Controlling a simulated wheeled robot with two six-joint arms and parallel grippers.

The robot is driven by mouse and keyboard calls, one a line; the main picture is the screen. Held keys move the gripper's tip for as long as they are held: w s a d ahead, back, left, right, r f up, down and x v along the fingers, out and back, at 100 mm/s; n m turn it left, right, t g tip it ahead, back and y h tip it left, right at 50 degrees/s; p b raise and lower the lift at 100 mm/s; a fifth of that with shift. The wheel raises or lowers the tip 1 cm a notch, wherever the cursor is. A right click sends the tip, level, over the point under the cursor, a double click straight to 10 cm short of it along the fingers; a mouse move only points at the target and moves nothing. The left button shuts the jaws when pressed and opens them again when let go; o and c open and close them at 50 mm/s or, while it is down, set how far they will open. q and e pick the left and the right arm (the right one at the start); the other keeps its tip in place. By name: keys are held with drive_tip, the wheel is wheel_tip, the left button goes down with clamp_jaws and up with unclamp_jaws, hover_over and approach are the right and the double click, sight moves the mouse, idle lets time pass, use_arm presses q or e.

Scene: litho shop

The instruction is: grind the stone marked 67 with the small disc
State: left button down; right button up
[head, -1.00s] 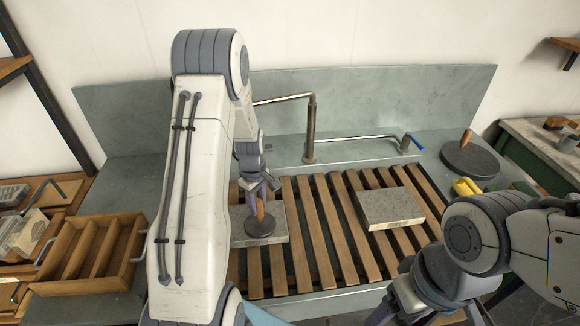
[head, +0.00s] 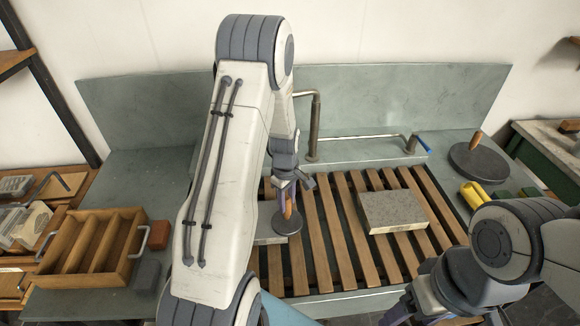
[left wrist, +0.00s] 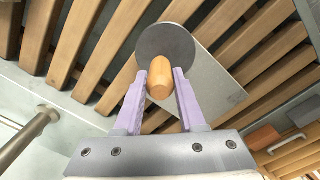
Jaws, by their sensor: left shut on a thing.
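My left gripper (head: 287,190) is shut on the upright wooden handle (left wrist: 160,80) of the small dark disc (head: 284,223). In the left wrist view the disc (left wrist: 165,38) overlaps the edge of a pale stone slab (left wrist: 218,85). In the head view this left stone (head: 268,240) is mostly hidden behind my left arm, and the disc is at its right side, partly over the slats. I cannot tell whether disc and stone touch. A second grey stone (head: 393,211) lies on the slats to the right. No number is readable on either stone. My right gripper (head: 402,306) is low at the picture's bottom, its jaws unclear.
A large dark disc with a handle (head: 477,163) lies at the back right, near yellow and green items (head: 474,194). A tap (head: 314,130) and a pipe with a blue handle stand behind the wooden slats (head: 318,235). A divided wooden tray (head: 90,250) is at left.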

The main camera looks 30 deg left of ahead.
use_arm(q)
wheel_tip(320, 180, up, 4)
drive_tip(key=shift+s+a+f+p, duration=0.1)
drive_tip(key=shift+s+f+p, duration=0.1)
drive_tip(key=shift+p, duration=0.4)
drive_tip(key=shift+w+r+p, duration=0.25)
drive_tip(key=shift+r+p, duration=0.4)
drive_tip(key=shift+r, duration=0.05)
drive_tip(key=shift+s+r+p, duration=0.1)
drive_tip(key=shift+r+p, duration=1.25)
drive_tip(key=shift+r, duration=0.35)
use_arm(e)
wheel_tip(320, 180, up, 6)
drive_tip(key=shift+s, duration=0.1)
